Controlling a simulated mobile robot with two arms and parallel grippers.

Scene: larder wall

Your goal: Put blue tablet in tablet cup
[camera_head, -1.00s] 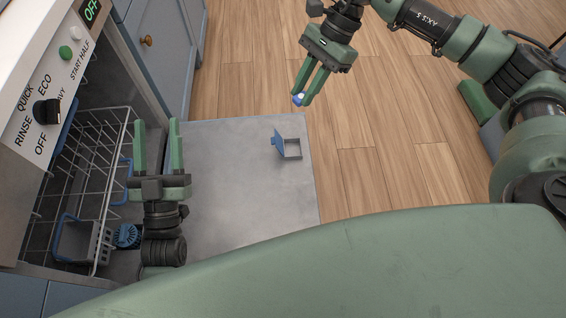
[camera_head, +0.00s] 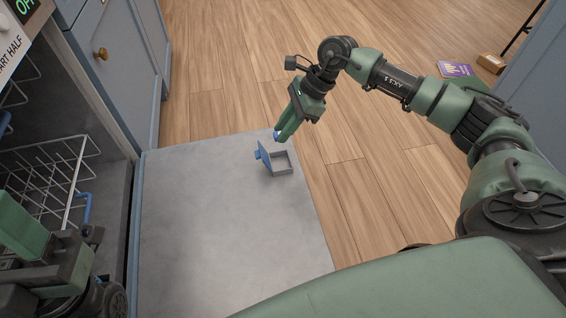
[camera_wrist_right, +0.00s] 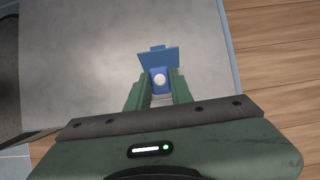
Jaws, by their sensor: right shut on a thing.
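The blue tablet (camera_head: 277,135), blue with a round white spot, is held between the fingertips of my right gripper (camera_head: 280,136). It also shows in the right wrist view (camera_wrist_right: 160,82). The tablet cup (camera_head: 282,168) is a small grey square box on the open dishwasher door, its blue lid (camera_head: 263,157) standing up. The right gripper and tablet are just beyond the cup in the head view; I cannot tell their height above it. In the wrist view the lid (camera_wrist_right: 158,58) shows behind the tablet. My left gripper (camera_head: 28,240) is partly cut off at the lower left.
The grey dishwasher door (camera_head: 215,225) lies open and is mostly bare. A wire rack (camera_head: 50,175) is inside the machine on the left. A blue cabinet (camera_head: 120,60) stands behind it. Wooden floor is clear to the right, with a purple item (camera_head: 455,69) and a box (camera_head: 491,63) farther off.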

